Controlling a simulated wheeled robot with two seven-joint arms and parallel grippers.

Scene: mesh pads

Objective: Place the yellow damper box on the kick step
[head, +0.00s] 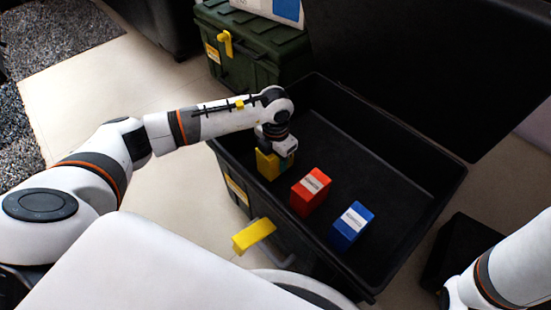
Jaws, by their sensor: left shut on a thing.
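The yellow damper box (267,168) stands upright in the near left part of an open black bin. My left gripper (277,153) reaches down over it from the left and is shut on it, hiding its top. I cannot tell whether the box touches the bin floor. A low black block (466,246) on the floor right of the bin may be the kick step; my right arm partly covers it. My right arm comes in at the lower right, and its gripper is out of view.
The black bin (425,178) also holds a red box (311,190) and a blue box (351,227), to the right of the yellow one. Its raised lid (420,70) stands behind. A yellow latch (254,235) sticks out in front. A green case (256,58) is at the back.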

